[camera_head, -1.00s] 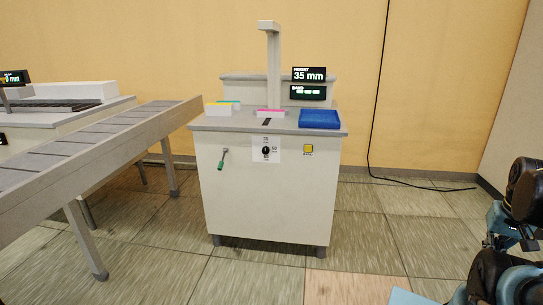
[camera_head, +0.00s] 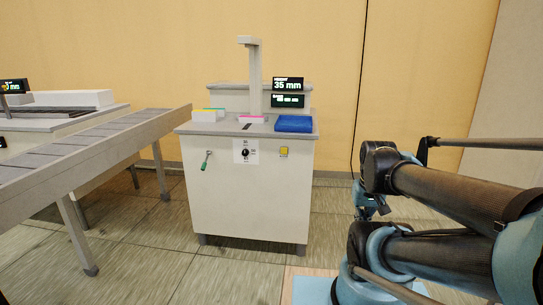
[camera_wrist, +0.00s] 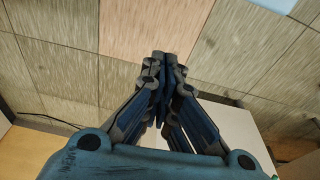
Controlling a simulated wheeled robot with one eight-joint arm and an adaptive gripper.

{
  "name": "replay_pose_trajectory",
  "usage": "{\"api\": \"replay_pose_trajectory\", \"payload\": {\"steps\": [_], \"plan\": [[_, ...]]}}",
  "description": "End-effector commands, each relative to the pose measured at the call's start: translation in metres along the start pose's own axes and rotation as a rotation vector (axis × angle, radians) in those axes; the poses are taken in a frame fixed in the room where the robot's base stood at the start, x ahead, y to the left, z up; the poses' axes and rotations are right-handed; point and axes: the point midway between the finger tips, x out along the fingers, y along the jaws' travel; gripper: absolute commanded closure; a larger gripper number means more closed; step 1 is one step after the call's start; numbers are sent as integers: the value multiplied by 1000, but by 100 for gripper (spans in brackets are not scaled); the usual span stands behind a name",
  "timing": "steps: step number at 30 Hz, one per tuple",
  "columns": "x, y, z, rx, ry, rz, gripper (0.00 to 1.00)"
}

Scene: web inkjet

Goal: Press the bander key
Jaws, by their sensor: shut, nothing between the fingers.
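The bander cabinet (camera_head: 248,190) is a pale box on short legs in the head view. A small yellow square key (camera_head: 284,152), which looks like the bander key, is on the right of its front panel. My gripper (camera_wrist: 165,62) points over the floor in the wrist view, its dark blue fingers shut together and empty. In the head view the gripper (camera_head: 371,210) shows partly behind my arm. It is to the right of the cabinet, apart from the key and lower than it.
The front panel also has a black dial (camera_head: 245,152) and a green-handled lever (camera_head: 206,160). A blue tray (camera_head: 294,124), paper stacks and two displays are on top. A slatted conveyor (camera_head: 90,142) stands to the left. The floor before the cabinet is clear.

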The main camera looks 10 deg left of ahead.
Motion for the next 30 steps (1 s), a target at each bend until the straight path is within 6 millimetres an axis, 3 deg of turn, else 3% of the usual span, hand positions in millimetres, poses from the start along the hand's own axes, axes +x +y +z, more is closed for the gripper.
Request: {"api": "replay_pose_trajectory", "payload": {"steps": [11, 14, 20, 30], "plan": [[-6, -1, 5, -3, 15, -3, 100], [-9, -5, -6, -14, 32, -14, 100], [-16, -22, -54, -58, 100, -62, 100], [-21, -61, -152, -138, 242, -156, 100]]}}
